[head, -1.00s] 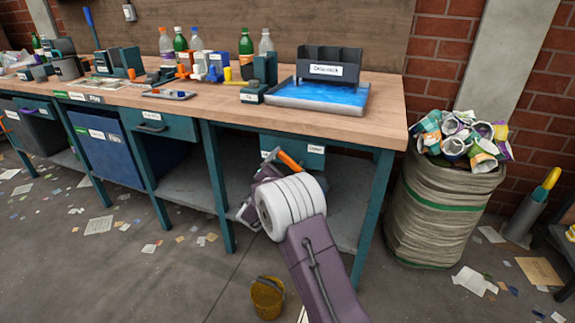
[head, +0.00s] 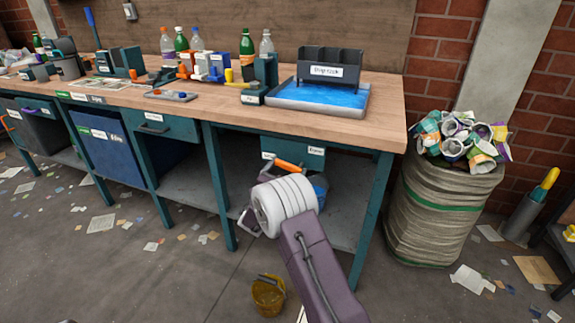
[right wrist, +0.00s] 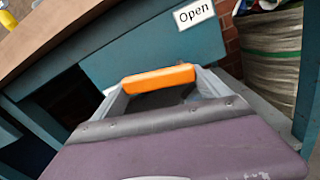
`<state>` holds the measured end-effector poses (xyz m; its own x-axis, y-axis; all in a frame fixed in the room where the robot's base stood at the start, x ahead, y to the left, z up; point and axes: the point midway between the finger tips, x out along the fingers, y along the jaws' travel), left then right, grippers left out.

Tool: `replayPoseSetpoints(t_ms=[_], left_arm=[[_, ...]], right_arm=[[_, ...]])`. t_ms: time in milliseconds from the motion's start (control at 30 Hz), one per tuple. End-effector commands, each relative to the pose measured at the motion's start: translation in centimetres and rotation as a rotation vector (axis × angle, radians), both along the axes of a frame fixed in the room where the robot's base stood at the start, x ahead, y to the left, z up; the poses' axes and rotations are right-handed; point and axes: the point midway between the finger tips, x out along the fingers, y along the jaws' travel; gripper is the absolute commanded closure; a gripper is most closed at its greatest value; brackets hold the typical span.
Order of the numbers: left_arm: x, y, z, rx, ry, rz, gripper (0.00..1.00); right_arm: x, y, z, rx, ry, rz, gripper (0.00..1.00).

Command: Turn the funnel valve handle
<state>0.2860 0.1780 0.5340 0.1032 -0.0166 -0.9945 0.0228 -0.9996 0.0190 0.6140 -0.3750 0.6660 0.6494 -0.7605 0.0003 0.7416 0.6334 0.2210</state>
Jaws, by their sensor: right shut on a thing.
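The orange valve handle (head: 290,165) shows under the right end of the bench, in front of a teal panel (head: 318,164). It also shows in the right wrist view as an orange bar (right wrist: 158,76) in front of a teal panel with an "Open" label (right wrist: 194,13). My right gripper (head: 284,168) is shut on the orange handle; its white wrist and purple arm hide part of the area. In the right wrist view the grey gripper frame (right wrist: 222,82) surrounds the handle's sides. The funnel itself cannot be made out. My left gripper is not in view.
The workbench (head: 390,118) carries a blue-filled tray (head: 300,108) with a black rack (head: 330,66), and bottles at the back. Bench legs flank my right arm. A full sack (head: 440,215) stands to the right.

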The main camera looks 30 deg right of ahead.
Motion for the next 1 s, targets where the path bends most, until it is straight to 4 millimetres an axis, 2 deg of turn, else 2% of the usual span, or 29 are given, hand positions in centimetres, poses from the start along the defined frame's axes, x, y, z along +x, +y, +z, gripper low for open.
replayPoseSetpoints(t_ms=[400,1000], left_arm=[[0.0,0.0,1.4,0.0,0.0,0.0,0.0],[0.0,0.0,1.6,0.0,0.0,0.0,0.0]], right_arm=[[-0.1,-0.1,-0.8,-0.131,0.158,-0.001,0.87],[-0.2,-0.1,-1.1,-0.155,0.188,-0.001,0.87]])
